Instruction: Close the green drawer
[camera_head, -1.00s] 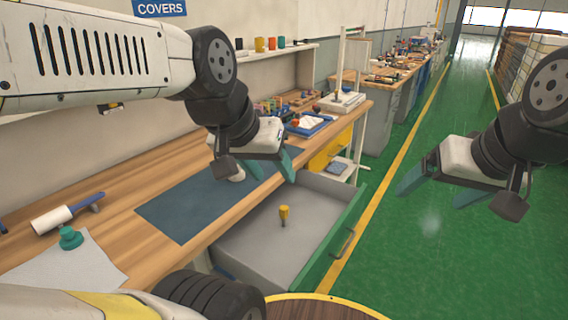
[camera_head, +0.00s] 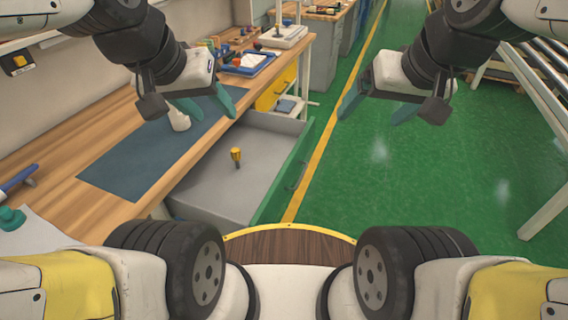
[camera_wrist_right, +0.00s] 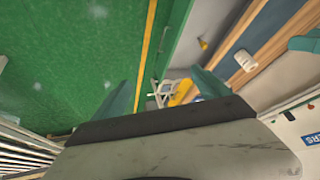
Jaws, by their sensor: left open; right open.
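The green drawer (camera_head: 286,178) is pulled out from under the wooden workbench, with a grey inside and a handle on its green front. A yellow-topped tool (camera_head: 236,156) stands in the drawer. In the right wrist view the yellow tool (camera_wrist_right: 203,44) and the drawer's green front (camera_wrist_right: 172,40) also show. My left gripper (camera_head: 204,108) is open above the bench mat, near a white object (camera_head: 179,119). My right gripper (camera_head: 380,108) is open and empty above the green floor, to the right of the drawer front and apart from it.
The bench top (camera_head: 70,178) carries a dark mat (camera_head: 140,165), a blue-handled tool (camera_head: 18,180) and a teal knob-like object (camera_head: 11,218). A blue tray (camera_head: 246,64) lies farther back. A roller rack (camera_head: 545,75) stands at the right. The floor beyond the drawer is clear.

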